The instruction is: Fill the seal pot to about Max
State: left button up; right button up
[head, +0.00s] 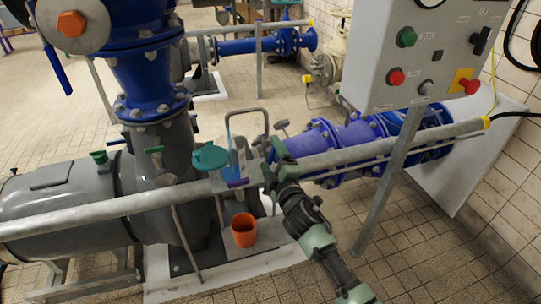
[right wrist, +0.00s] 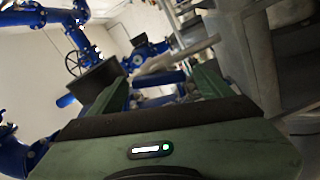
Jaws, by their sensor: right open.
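A teal round lid or cap (head: 210,156) shows at the middle of the head view, beside the grey pump body. Just right of it stands a narrow light-blue upright part (head: 236,162), perhaps belonging to the seal pot; I cannot make out a Max mark. A small purple piece (head: 238,183) is below it, by the grey rail. An orange cup (head: 243,230) stands upright on the pump base; its contents cannot be told. My right gripper (head: 273,165) is open, right of the blue part at the rail. Its spread fingers also show in the right wrist view (right wrist: 165,85), with nothing held. My left gripper is out of view.
A grey rail (head: 100,214) runs across in front of the pump. A control box (head: 425,55) on a post (head: 383,190) stands at right. Blue pipes (head: 335,140) lie behind my right gripper. Tiled floor is clear at lower right.

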jog(key=v, duration=0.7)
jog(key=shift+s, duration=0.1)
dwell(7.2)
